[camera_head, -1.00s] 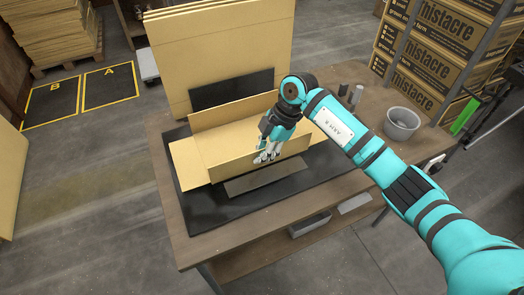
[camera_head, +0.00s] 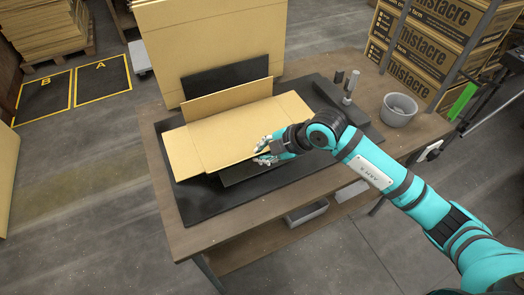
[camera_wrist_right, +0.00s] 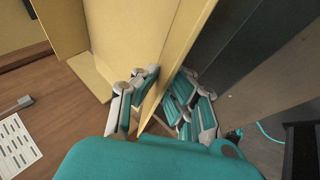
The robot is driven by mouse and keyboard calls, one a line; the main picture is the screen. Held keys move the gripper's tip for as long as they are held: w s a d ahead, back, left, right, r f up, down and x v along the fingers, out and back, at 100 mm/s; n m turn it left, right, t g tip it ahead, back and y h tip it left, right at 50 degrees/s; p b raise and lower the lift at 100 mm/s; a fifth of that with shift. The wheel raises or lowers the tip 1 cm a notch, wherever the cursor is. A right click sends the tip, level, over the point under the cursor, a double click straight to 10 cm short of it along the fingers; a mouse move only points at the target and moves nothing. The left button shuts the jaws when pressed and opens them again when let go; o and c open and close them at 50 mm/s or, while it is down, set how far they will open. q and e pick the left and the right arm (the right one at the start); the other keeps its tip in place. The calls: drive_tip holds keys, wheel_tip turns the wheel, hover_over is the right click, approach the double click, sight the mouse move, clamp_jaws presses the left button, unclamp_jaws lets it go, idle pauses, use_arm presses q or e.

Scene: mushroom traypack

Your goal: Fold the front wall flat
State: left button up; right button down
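The cardboard blank (camera_head: 232,128) lies on the black mat on the table, with its back wall (camera_head: 228,98) upright. The front side of the blank now shows as one broad, nearly level sheet, its near edge a little above the mat. My right gripper (camera_head: 264,151) is at that near edge, toward its right end. In the right wrist view my right gripper (camera_wrist_right: 168,92) has one finger on each side of a cardboard panel (camera_wrist_right: 176,62) seen nearly edge-on. The fingers look apart; firm contact cannot be made out. My left gripper is not in view.
A stack of cardboard sheets (camera_head: 215,45) stands behind the table. A grey bowl (camera_head: 398,109) and a small upright post (camera_head: 350,86) stand at the right. The black mat (camera_head: 205,205) is bare along the front left.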

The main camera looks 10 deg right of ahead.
idle(0.4)
drive_tip(key=c, duration=1.5)
unclamp_jaws()
drive_tip(key=v, duration=1.2)
drive_tip(key=shift+s+d, duration=0.1)
